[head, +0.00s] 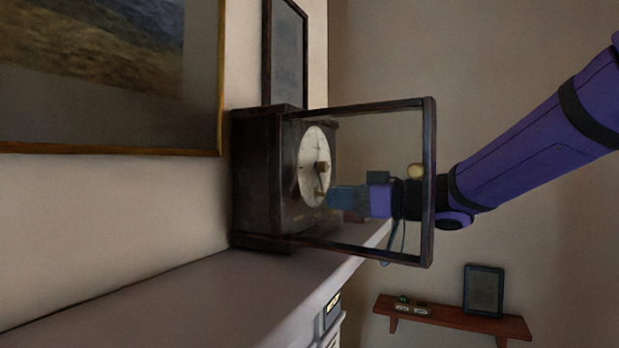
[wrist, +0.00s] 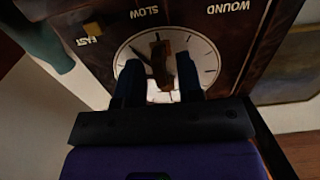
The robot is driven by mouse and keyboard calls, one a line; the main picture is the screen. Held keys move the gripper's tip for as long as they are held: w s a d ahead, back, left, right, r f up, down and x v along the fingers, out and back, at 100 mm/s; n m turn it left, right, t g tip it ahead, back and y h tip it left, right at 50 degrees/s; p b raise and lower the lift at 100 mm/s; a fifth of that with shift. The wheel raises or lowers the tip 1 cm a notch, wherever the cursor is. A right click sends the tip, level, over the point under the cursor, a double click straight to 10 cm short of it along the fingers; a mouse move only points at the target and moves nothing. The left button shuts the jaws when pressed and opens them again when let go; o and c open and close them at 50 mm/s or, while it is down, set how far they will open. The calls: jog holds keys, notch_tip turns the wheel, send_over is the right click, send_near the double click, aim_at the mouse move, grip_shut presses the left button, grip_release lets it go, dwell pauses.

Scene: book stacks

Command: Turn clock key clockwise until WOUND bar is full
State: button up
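The dark wooden clock (head: 265,175) stands on the mantel with its cream dial (head: 313,150) facing right. A brass key-like piece (head: 322,167) sticks out from the dial's middle, and a smaller brass piece shows below it. In the wrist view the dial (wrist: 205,52) is upside down, with a brownish key-like piece (wrist: 161,62) near its middle. My gripper (wrist: 160,88) is open, its two fingers apart in front of the dial; whether they touch the key is unclear. The WOUND label (wrist: 228,7) shows beside a narrow outlined strip; its fill is unreadable.
The clock's framed glass door (head: 429,185) stands open, and my arm reaches past its outer edge. SLOW and FAST (wrist: 90,33) labels show on the clock front. The mantel (head: 190,295) is bare at the near left. A small red shelf (head: 455,317) is at lower right.

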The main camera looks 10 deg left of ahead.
jog(key=shift+c, duration=0.5)
grip_shut()
jog(key=shift+a, duration=0.1)
jog(key=m, duration=0.4)
jog(key=m, duration=0.4)
jog(key=shift+a, duration=0.1)
dwell(0.4)
